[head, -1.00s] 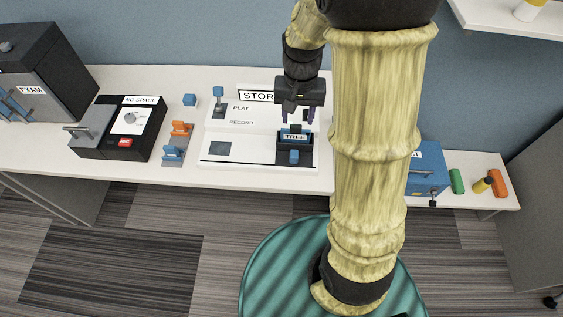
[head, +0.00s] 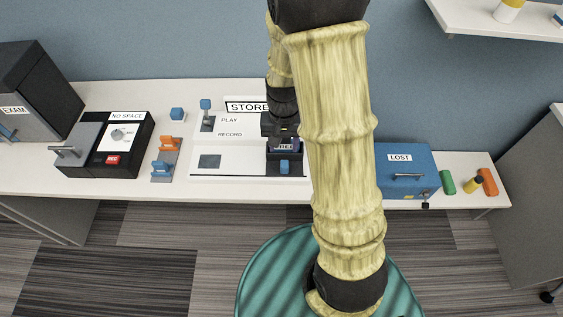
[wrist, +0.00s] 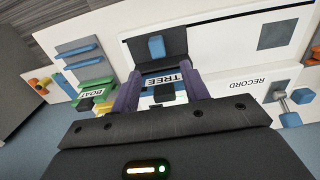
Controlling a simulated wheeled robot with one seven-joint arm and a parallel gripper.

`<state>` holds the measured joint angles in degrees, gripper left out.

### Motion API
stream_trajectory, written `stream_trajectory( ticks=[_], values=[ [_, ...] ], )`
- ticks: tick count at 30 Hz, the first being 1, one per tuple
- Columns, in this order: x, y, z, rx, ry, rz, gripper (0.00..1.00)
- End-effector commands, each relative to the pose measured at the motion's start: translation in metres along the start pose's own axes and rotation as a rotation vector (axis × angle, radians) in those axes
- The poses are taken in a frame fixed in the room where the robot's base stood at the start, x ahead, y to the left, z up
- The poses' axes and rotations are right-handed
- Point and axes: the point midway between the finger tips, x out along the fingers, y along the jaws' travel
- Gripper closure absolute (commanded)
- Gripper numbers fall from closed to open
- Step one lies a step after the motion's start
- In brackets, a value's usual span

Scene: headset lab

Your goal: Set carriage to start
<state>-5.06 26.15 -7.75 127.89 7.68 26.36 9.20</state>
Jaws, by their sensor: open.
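A black carriage-like holder (head: 271,168) with a blue knob (head: 285,167) sits at the right part of the white STORE unit (head: 215,164). A block labelled TREE stands in it, mostly hidden by my gripper in the head view; its label (wrist: 166,79) shows in the wrist view. My gripper (head: 283,146) is over this block, with its purple fingers (wrist: 157,80) spread on either side of the label. I cannot tell whether they touch it. The blue knob (wrist: 156,46) lies just beyond the fingertips. A blue-topped lever (head: 206,106) stands by the words PLAY and RECORD.
A NO SPACE box (head: 133,140) with a red button, orange and blue clips (head: 165,158) and a blue cube (head: 177,113) stand left of the unit. A blue LOST box (head: 405,172) stands right. A BOAT block (wrist: 93,93) shows in the wrist view. A shelf (head: 480,22) hangs upper right.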

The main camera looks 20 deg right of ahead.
Motion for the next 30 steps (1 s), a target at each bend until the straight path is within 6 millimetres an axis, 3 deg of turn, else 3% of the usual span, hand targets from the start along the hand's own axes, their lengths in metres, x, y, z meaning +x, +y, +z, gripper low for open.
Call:
stream_trajectory(
  ticks=[6, 15, 27, 28, 30],
  values=[
    [0.04, 0.006, 0.0, 0.014, -0.006, 0.002, 0.55],
    [0.084, 0.001, 0.001, 0.002, -0.004, 0.0, 0.55],
    [0.093, -0.002, 0.001, -0.005, 0.0, -0.001, 0.55],
    [0.093, -0.002, 0.001, -0.005, 0.0, -0.001, 0.56],
    [0.093, -0.002, 0.001, -0.005, 0.0, -0.001, 0.7]
  ],
)
